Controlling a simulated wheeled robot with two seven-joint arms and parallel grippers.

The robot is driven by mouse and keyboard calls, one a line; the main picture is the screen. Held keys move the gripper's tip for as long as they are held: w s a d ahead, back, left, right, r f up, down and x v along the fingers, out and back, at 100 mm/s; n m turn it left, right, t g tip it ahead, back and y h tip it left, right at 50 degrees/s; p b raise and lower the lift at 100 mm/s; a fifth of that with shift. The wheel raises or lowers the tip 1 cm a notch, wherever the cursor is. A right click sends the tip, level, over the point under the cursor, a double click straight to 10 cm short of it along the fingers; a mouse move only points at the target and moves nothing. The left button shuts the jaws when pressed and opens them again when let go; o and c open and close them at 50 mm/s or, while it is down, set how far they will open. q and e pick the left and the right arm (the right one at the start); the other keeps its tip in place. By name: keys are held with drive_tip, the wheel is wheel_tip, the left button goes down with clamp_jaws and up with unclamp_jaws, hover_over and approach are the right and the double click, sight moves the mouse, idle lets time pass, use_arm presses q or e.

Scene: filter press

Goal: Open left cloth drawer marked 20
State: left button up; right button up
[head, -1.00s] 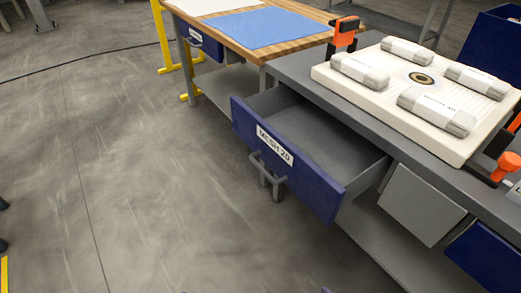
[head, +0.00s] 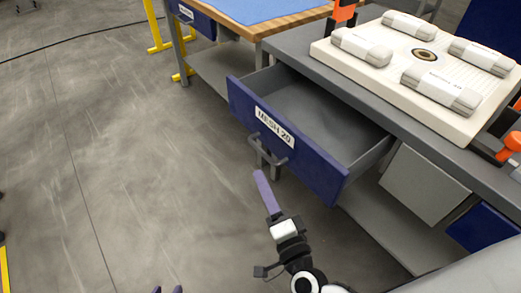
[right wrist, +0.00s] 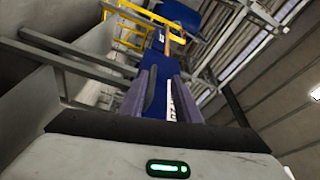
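The blue drawer marked MESH 20 (head: 325,172) is pulled well out from the grey bench in the head view, and its inside looks empty. Its grey handle (head: 268,148) juts from the front below the label (head: 274,127). My right gripper (head: 264,188) is just below and in front of the handle, apparently apart from it. In the right wrist view its two purple fingers (right wrist: 166,95) are spread with nothing between them, and the blue drawer front (right wrist: 156,62) shows beyond.
A white filter plate (head: 385,85) with several wrapped cloth rolls lies on the grey bench (head: 345,92). Another blue drawer (head: 487,232) is at the right. A wooden table (head: 290,22) with a blue cloth stands behind. The floor at left is clear.

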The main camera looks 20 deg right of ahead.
sight(261, 149)
drive_tip(key=w+d, duration=0.1)
drive_tip(key=w, duration=0.2)
drive_tip(key=w+m+h, duration=0.1)
drive_tip(key=w, duration=0.3)
drive_tip(key=w+d+m+b, duration=0.1)
drive_tip(key=w, duration=0.3)
drive_tip(key=shift+d+r+h, duration=0.15)
drive_tip(key=shift+d+h, duration=0.2)
drive_tip(key=shift+h, duration=0.05)
drive_tip(key=shift+s, duration=0.1)
clamp_jaws()
